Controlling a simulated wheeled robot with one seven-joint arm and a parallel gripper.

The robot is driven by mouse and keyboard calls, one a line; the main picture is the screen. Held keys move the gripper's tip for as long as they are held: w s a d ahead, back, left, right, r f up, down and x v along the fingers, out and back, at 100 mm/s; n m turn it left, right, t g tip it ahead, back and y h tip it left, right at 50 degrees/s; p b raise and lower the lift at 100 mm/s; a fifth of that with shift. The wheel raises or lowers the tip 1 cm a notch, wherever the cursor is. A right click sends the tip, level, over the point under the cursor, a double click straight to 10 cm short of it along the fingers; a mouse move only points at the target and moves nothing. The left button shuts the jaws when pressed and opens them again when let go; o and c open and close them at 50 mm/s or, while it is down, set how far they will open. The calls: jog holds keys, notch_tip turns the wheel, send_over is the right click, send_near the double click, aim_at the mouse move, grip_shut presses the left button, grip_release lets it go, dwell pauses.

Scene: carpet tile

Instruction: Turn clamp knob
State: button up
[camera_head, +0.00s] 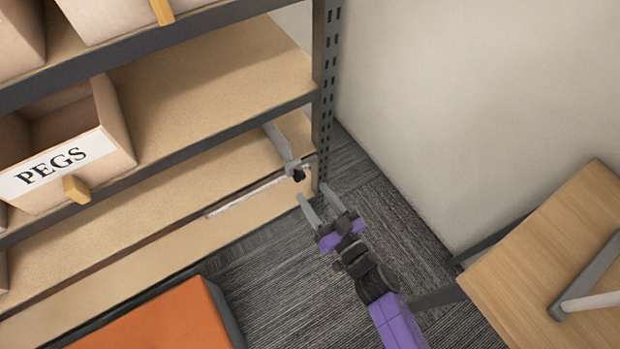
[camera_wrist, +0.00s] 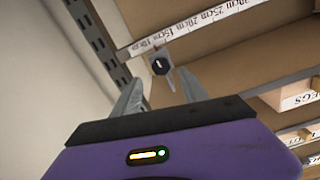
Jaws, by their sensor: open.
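The clamp knob (camera_head: 298,175) is a small black knob on a grey clamp (camera_head: 280,142) at the right end of the lower shelf, by the upright post. In the wrist view the knob (camera_wrist: 160,65) is dark with a light mark on its face, in front of a white ruler strip (camera_wrist: 205,20). My gripper (camera_head: 318,203) is open and empty, a little below and to the right of the knob and apart from it. In the wrist view the fingers (camera_wrist: 160,90) spread to either side below the knob.
A box labelled PEGS (camera_head: 95,160) stands on the shelf at left. The slotted metal post (camera_head: 325,85) and the wall (camera_head: 425,90) are close by. An orange-topped object (camera_head: 160,320) is at the lower left, and a wooden-topped piece (camera_head: 550,260) at right. Carpet (camera_head: 285,270) is clear between them.

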aim_at(301, 178)
jog(key=shift+b+x, duration=0.3)
jog(key=shift+x, duration=2.65)
jog(key=shift+s+a, duration=0.1)
grip_shut()
